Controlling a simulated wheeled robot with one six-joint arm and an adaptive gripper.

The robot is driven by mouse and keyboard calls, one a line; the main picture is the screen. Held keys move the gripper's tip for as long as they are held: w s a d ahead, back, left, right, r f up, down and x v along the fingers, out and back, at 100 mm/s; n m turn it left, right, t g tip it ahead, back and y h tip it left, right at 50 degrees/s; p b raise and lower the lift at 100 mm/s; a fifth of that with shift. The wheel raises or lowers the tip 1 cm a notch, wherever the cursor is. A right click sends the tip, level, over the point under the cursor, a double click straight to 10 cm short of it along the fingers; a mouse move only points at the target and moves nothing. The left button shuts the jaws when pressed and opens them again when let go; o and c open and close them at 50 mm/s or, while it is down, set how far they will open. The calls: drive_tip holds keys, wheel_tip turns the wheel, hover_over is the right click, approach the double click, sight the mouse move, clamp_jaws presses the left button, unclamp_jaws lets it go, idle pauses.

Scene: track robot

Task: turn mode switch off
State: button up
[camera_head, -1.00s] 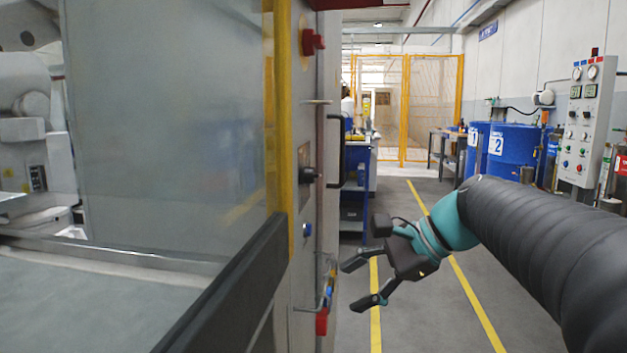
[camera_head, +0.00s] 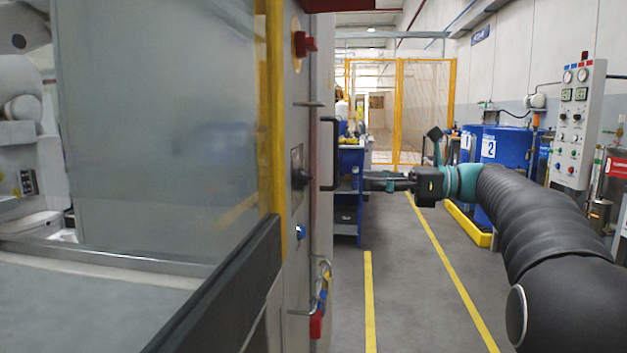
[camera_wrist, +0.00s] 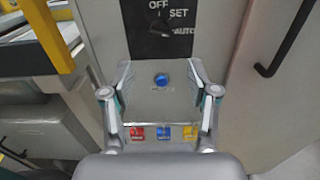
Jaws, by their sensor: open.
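The mode switch is a black rotary knob on a dark plate (camera_head: 297,180) on the machine's grey side panel. In the wrist view the knob (camera_wrist: 160,28) is at top centre, with OFF, SET and AUTO printed around it. I cannot tell for sure which label it points at. My gripper (camera_head: 372,181) is to the right of the panel in the head view, fingers towards it, apart from the switch. In the wrist view its open fingers (camera_wrist: 160,72) stand on either side of a blue button (camera_wrist: 161,80), below the switch plate. Nothing is between the fingers' pads.
A black door handle (camera_wrist: 291,38) sits right of the switch. Red, blue and yellow padlocks (camera_wrist: 163,132) hang below the blue button. A red stop button (camera_head: 309,44) juts from the panel higher up. The floor aisle (camera_head: 400,290) is clear; blue drums (camera_head: 510,150) stand beyond the arm.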

sight(306, 177)
drive_tip(key=w+a, duration=0.2)
drive_tip(key=a, duration=0.9)
drive_tip(key=shift+a, duration=0.25)
drive_tip(key=shift+w, duration=0.1)
drive_tip(key=c, duration=1.1)
